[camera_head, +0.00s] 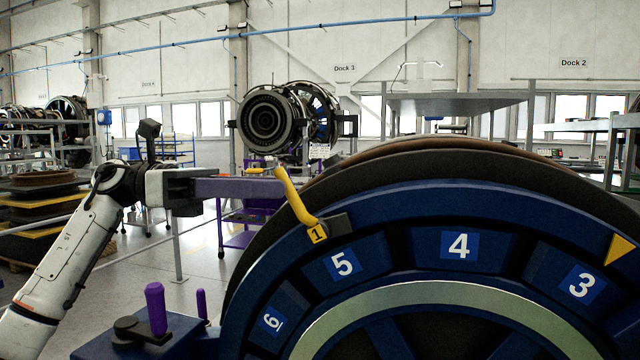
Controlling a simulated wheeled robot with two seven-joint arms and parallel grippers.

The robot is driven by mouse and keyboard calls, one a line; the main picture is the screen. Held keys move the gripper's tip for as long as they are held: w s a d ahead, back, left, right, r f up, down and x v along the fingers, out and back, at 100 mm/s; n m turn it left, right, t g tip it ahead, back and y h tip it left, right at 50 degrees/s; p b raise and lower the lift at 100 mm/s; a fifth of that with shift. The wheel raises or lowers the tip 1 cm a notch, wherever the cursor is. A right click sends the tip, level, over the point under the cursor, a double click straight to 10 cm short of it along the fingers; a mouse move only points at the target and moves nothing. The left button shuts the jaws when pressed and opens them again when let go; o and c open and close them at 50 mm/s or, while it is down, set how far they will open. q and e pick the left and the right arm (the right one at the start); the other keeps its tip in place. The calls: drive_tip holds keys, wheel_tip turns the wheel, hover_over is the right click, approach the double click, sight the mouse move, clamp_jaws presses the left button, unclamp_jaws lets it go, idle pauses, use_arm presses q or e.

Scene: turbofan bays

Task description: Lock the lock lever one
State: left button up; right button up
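The yellow lock lever one (297,203), marked "1" at its lower end, sits on the upper left rim of the big blue wheel (395,215). It slants up and to the left from its dark mount, and its top end stands above the rim. My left gripper (278,188) comes in level from the left, with long purple fingers. The fingertips meet the lever's upper part in the picture; I cannot tell if they touch or grip it. The fingers overlap edge-on, so any gap between them is hidden. My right gripper is not in view.
Numbered blue blocks (459,246) line the wheel, and a yellow triangle (619,249) marks its right side. Purple handles (155,308) stand on a blue base at the lower left. A turbofan engine (268,120) stands behind. Open floor lies left of the wheel.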

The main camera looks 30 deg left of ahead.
sight(302, 203)
use_arm(q)
drive_tip(key=p+x, duration=0.1)
drive_tip(key=x, duration=0.6)
clamp_jaws()
